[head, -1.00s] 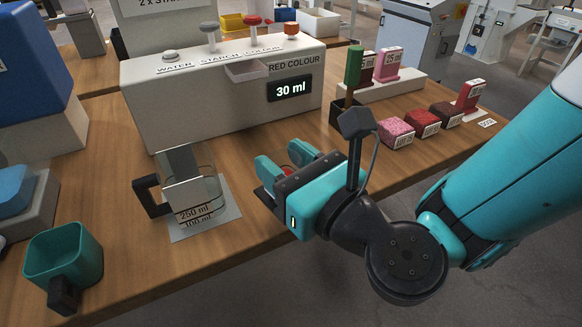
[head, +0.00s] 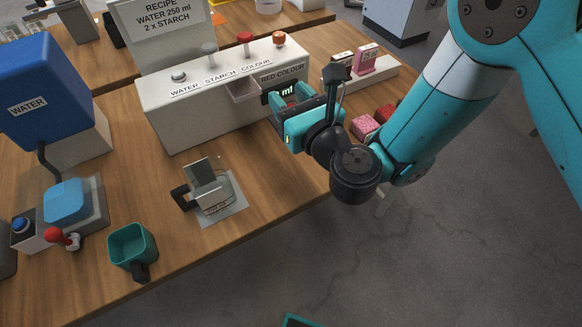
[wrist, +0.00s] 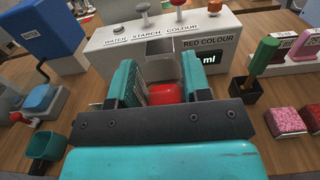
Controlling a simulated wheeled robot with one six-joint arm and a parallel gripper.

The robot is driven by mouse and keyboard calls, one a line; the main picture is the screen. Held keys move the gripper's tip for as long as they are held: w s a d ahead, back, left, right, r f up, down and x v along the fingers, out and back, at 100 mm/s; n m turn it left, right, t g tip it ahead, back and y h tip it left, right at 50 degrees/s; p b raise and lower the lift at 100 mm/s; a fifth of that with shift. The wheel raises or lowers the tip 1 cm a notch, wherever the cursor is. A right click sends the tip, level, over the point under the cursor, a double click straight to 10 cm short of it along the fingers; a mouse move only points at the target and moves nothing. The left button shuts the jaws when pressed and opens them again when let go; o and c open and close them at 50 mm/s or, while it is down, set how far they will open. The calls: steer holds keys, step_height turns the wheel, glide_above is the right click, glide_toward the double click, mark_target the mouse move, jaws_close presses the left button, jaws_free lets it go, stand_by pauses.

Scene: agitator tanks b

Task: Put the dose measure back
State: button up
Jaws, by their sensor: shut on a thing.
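My gripper (head: 292,97) is shut on a red dose measure (wrist: 166,93). In the wrist view the red piece shows between the two teal fingers, and the rest of it is mostly hidden by them. The gripper is held in front of the right part of the white dispenser (head: 225,100), near its display, which it partly covers. A white rack (head: 385,75) to the right of the gripper holds upright labelled measures, including a pink one (head: 367,60); my arm partly hides the area below it.
A jug with a black handle (head: 205,186) stands on a grey mat (head: 236,208). A teal cup (head: 130,243) is at the front left. A green-handled tool stands in a black holder (wrist: 243,92) right of the gripper.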

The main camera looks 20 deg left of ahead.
step_height(320, 180, down, 20)
steer(key=b, duration=1.8)
steer(key=shift+r, duration=0.1)
steer(key=o, duration=1)
steer(key=shift+o, duration=0.2)
